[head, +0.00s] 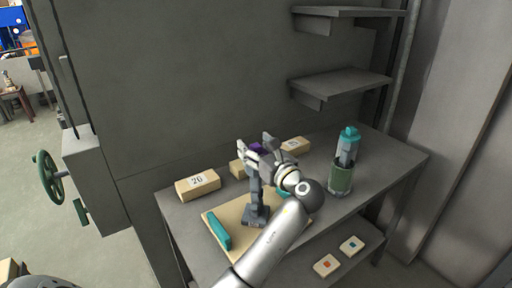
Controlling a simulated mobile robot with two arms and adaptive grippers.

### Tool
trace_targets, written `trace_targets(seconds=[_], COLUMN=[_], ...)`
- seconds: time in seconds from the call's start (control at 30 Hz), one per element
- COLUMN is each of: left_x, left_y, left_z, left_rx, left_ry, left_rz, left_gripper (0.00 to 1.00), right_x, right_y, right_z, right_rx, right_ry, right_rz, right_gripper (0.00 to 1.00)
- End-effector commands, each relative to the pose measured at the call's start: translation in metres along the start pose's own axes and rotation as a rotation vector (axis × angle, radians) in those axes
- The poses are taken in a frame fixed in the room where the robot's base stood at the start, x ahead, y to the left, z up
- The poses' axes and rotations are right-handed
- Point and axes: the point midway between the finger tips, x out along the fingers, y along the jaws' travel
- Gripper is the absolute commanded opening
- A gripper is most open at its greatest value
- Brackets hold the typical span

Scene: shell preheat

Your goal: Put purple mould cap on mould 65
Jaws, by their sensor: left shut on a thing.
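My left gripper (258,146) is above the middle of the table. It is shut on the purple mould cap (257,148), of which only a small part shows between the fingers. Behind it, a tan block-shaped mould (296,145) bears a label too small to read surely. Another tan mould (237,169) is mostly hidden by the gripper. A tan mould labelled 26 (198,184) lies at the left. I cannot tell which one is mould 65. My right gripper is not in view.
A grey stand (256,214) rises from a tan board (238,246) under my gripper. A teal bar (219,231) lies on the board. A green holder (340,180) with a teal-capped bottle (348,146) stands at the right. Wall shelves (345,84) hang above.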

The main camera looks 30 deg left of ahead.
Motion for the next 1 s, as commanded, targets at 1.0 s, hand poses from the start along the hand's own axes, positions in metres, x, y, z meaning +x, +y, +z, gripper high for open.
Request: trace_targets(seconds=[1.0], left_x=[-0.003], left_y=[0.0], left_z=[-0.01], left_rx=[0.001], left_ry=[0.0], left_rz=[0.0], left_gripper=[0.7], right_x=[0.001], right_y=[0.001], right_z=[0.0], right_rx=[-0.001], right_ry=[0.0], right_rz=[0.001], right_gripper=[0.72])
